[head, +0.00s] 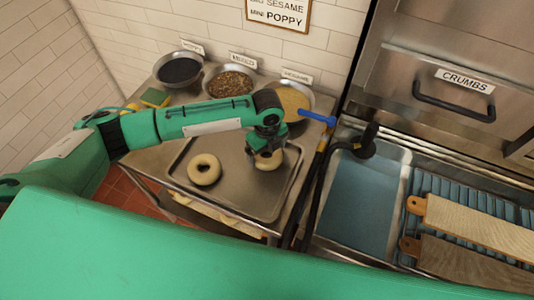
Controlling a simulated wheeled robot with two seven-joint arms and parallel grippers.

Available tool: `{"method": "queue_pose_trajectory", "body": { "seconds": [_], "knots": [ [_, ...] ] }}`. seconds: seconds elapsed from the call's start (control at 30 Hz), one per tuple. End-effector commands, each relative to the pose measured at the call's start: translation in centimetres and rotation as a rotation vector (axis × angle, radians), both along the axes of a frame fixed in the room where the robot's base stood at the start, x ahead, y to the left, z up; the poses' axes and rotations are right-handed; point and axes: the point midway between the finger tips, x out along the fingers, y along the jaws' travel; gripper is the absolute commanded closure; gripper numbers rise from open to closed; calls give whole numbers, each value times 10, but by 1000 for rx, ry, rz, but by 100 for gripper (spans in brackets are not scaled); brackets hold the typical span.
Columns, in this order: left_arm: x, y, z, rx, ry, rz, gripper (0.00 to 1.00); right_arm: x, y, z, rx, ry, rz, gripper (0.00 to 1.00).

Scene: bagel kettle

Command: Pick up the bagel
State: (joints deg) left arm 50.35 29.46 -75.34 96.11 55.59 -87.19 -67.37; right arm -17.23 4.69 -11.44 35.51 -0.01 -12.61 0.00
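Two pale, ring-shaped bagels are on the metal tray (240,205) in the head view. One bagel (205,169) lies flat on the tray's left part with nothing touching it. The other bagel (268,161) is at the tray's right part, directly under my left gripper (266,150). The gripper points down and covers part of this bagel. I cannot tell whether its fingers are closed on the bagel or only beside it, or whether the bagel is lifted. My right gripper is not in view.
Bowls of dark seeds (180,69), brown topping (230,82) and pale seeds (290,102) stand behind the tray. A blue-handled valve (318,118) and a water-filled basin (358,205) are to the right. Wooden paddles (470,225) lie beyond the basin.

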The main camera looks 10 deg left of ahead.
Motion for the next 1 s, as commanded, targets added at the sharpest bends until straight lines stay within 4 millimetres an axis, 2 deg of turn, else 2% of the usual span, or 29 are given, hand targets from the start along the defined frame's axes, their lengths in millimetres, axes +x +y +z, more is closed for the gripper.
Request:
{"method": "queue_pose_trajectory", "body": {
  "seconds": [0.37,0.57,0.77,1.0],
  "knots": [
    [0,0,3,-1,-1,0,31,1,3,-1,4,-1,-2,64],
    [1,0,22,-2,-2,0,31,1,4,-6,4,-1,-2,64],
    [2,0,68,-3,-7,-2,31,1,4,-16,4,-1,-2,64],
    [2,0,138,-2,-7,0,31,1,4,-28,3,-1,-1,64]
  ]
}}
